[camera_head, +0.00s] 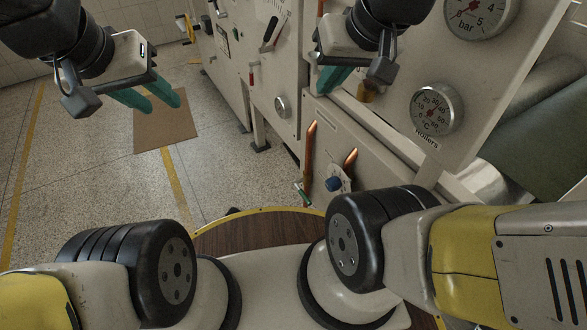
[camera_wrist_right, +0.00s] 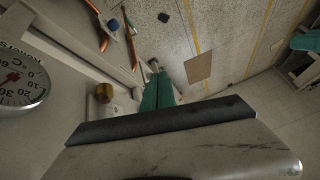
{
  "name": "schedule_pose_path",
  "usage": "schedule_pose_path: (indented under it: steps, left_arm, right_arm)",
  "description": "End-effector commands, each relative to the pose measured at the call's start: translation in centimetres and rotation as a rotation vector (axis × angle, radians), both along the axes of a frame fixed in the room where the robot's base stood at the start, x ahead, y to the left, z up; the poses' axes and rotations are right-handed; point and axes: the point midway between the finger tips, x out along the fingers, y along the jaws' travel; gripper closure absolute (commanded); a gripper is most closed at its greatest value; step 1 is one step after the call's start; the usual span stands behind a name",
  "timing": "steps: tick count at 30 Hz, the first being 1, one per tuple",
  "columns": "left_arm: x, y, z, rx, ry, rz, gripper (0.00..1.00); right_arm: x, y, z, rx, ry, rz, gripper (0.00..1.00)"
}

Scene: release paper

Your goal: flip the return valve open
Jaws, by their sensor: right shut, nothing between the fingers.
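No label marks which fitting is the return valve. Candidates on the machine front are a blue knob (camera_head: 333,184) by the copper pipes, a small green-handled fitting (camera_head: 302,195) at the lower pipe, and a brass-yellow knob (camera_head: 368,92). The brass-yellow knob also shows in the wrist view (camera_wrist_right: 104,92), left of my right fingers and apart from them. My right gripper (camera_head: 329,90) is shut and empty in front of the panel; its teal fingers also show in the wrist view (camera_wrist_right: 158,92). My left gripper (camera_head: 164,107) hangs over the floor, fingers apart and empty.
A temperature gauge (camera_head: 437,108) marked "Rollers" and a bar gauge (camera_head: 478,12) sit right of my right gripper. Copper pipes (camera_head: 308,150) stick out below. A brown floor mat (camera_head: 165,128) lies at left. The floor left of the machine is mostly clear.

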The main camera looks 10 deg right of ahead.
Motion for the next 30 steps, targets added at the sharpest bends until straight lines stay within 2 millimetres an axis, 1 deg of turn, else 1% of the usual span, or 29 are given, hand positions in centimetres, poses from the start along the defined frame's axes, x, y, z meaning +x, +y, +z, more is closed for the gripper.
schedule_pose_path:
  steps: [9,11,14,17,20,21,23,24,26,27,29,30]
  left_arm:
    - [0.0,0.0,0.0,0.0,0.0,0.0,0.64]
    - [0.0,0.0,0.0,0.0,0.0,0.0,0.64]
    - [0.0,0.0,0.0,0.0,0.0,0.0,0.64]
    - [0.0,0.0,0.0,0.0,0.0,0.0,0.64]
    - [0.0,0.0,0.0,0.0,0.0,0.0,0.64]
    - [0.0,0.0,0.0,0.0,0.0,0.0,0.64]
    - [0.0,0.0,0.0,0.0,0.0,0.0,0.64]
    - [0.0,0.0,0.0,0.0,0.0,0.0,0.64]
    - [0.0,0.0,0.0,0.0,0.0,0.0,0.64]
    - [0.0,0.0,0.0,0.0,0.0,0.0,0.64]
    - [0.0,0.0,0.0,0.0,0.0,0.0,0.64]
    - [0.0,0.0,0.0,0.0,0.0,0.0,0.64]
  right_arm:
    - [0.2,0.0,0.0,-0.006,0.006,0.005,1.0]
    - [0.7,-0.1,-0.1,-0.02,0.018,0.014,1.0]
    - [2.2,-0.3,-0.5,-0.072,0.063,0.051,1.0]
    - [4.8,-0.5,-1.3,-0.156,0.131,0.111,1.0]
    - [8.1,-0.6,-2.7,-0.256,0.208,0.186,1.0]
    - [9.4,-0.7,-3.4,-0.297,0.237,0.218,1.0]
    - [11.4,-0.6,-4.6,-0.358,0.281,0.268,1.0]
    - [12.7,-0.5,-5.4,-0.398,0.308,0.3,1.0]
    - [14.7,-0.3,-7.0,-0.457,0.35,0.349,1.0]
    - [16.0,-0.1,-8.1,-0.497,0.376,0.383,1.0]
    - [17.9,0.2,-9.9,-0.555,0.416,0.434,1.0]
    - [19.2,0.4,-11.3,-0.595,0.441,0.468,1.0]
